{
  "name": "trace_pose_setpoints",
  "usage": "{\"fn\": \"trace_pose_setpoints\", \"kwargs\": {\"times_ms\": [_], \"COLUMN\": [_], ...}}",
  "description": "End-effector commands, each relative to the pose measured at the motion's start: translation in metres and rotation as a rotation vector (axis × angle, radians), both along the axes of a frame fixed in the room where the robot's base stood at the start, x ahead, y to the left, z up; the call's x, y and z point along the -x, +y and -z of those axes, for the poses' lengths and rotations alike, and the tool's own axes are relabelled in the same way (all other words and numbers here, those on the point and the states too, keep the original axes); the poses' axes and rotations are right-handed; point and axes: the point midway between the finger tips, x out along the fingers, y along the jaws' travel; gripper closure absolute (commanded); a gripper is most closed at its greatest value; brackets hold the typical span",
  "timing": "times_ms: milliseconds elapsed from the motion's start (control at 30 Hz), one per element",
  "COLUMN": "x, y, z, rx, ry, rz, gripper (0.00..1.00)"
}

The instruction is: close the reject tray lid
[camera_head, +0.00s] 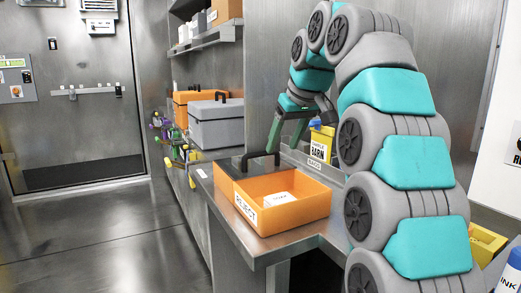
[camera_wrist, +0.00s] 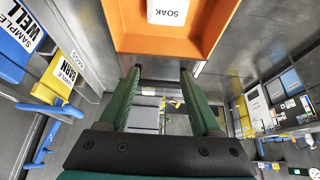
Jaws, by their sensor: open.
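The orange reject tray (camera_head: 312,204) stands on the metal counter in the head view, with a "REJECT" label on its front. Its inside is open to view and holds a white block (camera_head: 279,199), which reads "SOAK" in the wrist view (camera_wrist: 167,12).
A yellow "BARN" bin (camera_head: 321,146) stands behind the tray. Orange (camera_head: 190,98) and grey (camera_head: 216,128) lidded boxes stand beyond it on the left. Shelves hang above them. The floor (camera_head: 100,225) at left is clear.

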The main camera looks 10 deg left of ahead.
Motion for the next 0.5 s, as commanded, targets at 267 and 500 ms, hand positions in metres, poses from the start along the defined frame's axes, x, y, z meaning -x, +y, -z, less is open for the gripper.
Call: {"fn": "trace_pose_setpoints", "kwargs": {"times_ms": [267, 500], "x": [-0.058, -0.068], "y": [0.036, 0.046], "z": [-0.035, -0.038], "rx": [-0.104, -0.128], "ry": [-0.159, -0.188], "rz": [-0.006, -0.011], "gripper": [0.68, 0.94]}}
